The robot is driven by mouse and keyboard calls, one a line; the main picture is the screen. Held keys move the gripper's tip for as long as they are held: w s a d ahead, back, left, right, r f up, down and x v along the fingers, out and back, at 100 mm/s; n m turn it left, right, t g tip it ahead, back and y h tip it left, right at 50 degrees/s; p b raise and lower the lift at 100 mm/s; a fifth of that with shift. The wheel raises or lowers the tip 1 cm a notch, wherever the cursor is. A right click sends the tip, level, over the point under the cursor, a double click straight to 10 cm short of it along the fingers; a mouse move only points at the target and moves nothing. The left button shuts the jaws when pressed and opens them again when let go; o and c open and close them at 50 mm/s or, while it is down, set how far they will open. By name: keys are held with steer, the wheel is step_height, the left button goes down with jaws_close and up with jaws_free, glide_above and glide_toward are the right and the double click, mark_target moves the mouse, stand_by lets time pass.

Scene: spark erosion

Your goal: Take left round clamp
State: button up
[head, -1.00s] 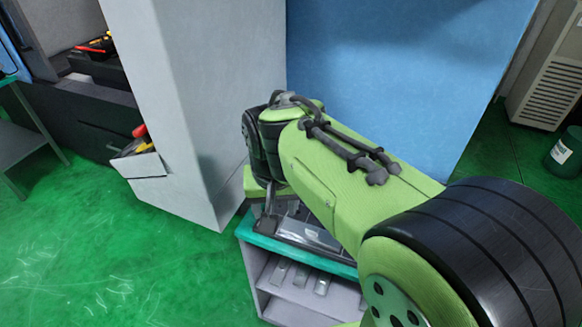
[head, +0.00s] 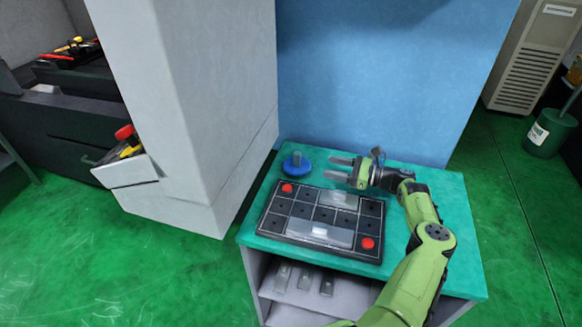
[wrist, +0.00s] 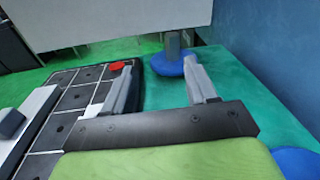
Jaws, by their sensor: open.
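The left round clamp, a blue disc (head: 297,165) with a grey upright post, stands on the teal tabletop behind the tray. In the wrist view its blue base (wrist: 170,66) is ahead of the fingers, toward the right fingertip. My gripper (head: 331,168) is open and empty to the right of the clamp, with its fingers pointing left toward it. The wrist view shows the two fingers (wrist: 158,72) apart, with a gap between fingertips and clamp. Part of another blue round thing (wrist: 298,162) shows at the lower right of the wrist view.
A black gridded tray (head: 277,235) with red spots and metal blocks lies in front of the clamp. A blue wall (head: 370,80) rises behind the table and a grey cabinet (head: 180,100) stands left. Metal parts (head: 304,279) lie on the shelf below.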

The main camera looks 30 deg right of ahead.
steer(key=shift+s+d+f+m+t+h, duration=0.3)
steer(key=shift+s+d+f+m+t, duration=0.3)
steer(key=shift+d+f+m, duration=0.25)
steer(key=shift+w, duration=0.2)
glide_toward(297, 157)
steer(key=w, duration=0.1)
steer(key=w+a+f, duration=0.1)
steer(key=w, duration=0.2)
steer(key=shift+w+a+f, duration=0.2)
steer(key=shift+w+a, duration=0.1)
steer(key=shift+a, duration=0.1)
steer(key=b+x, duration=0.1)
steer(key=x, duration=0.4)
steer(key=shift+w+a, duration=0.1)
steer(key=shift+w, duration=0.3)
steer(key=shift+r, duration=0.1)
jaws_close()
